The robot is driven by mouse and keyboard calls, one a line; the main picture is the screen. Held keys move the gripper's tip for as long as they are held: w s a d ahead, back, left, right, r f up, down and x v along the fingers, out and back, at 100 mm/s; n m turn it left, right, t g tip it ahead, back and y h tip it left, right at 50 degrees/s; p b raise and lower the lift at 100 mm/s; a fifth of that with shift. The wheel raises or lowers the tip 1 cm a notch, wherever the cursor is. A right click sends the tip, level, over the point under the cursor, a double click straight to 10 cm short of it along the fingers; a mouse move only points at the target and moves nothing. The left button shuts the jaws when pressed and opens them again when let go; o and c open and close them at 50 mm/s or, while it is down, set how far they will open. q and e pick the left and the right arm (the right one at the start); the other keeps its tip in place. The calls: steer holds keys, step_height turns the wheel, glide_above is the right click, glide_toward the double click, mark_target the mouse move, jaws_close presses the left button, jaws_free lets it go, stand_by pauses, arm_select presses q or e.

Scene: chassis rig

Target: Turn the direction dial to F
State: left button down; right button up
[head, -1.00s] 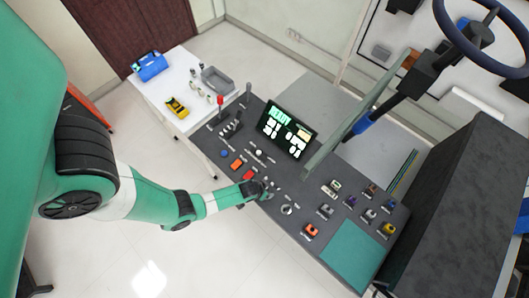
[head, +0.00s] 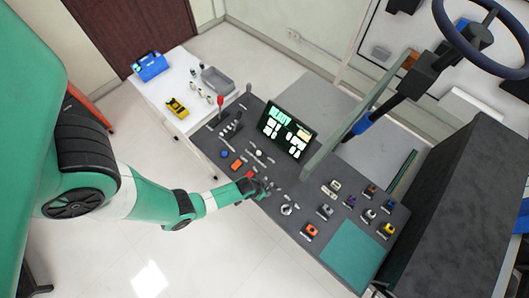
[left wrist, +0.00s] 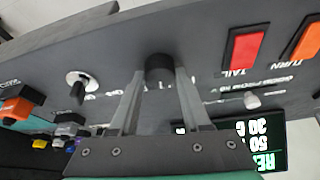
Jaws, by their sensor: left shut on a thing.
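The direction dial (left wrist: 160,68) appears as a dark round knob on the grey console panel in the left wrist view. My left gripper (left wrist: 160,78) has its two fingers closed on either side of this knob. The lettering beside the dial is partly hidden by the fingers, so I cannot read which position it points to. In the head view my left gripper (head: 264,189) is at the console's near edge, and it covers the dial there. My right gripper is not in view.
A silver-based knob (left wrist: 77,84) sits beside the gripped dial. Red (left wrist: 244,50) and orange (left wrist: 308,42) rocker switches lie on its other side. A lit screen (head: 286,131) stands behind on the console. A steering wheel (head: 484,28) is at the upper right.

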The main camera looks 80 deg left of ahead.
arm_select(q)
steer(key=m+h, duration=0.1)
steer(key=m, duration=0.2)
steer(key=shift+a, duration=0.15)
steer(key=shift+m+h+b, duration=0.9)
steer(key=shift+m+b, duration=0.1)
steer(key=shift+m, duration=1.1)
steer(key=shift+c, duration=1.8)
jaws_free()
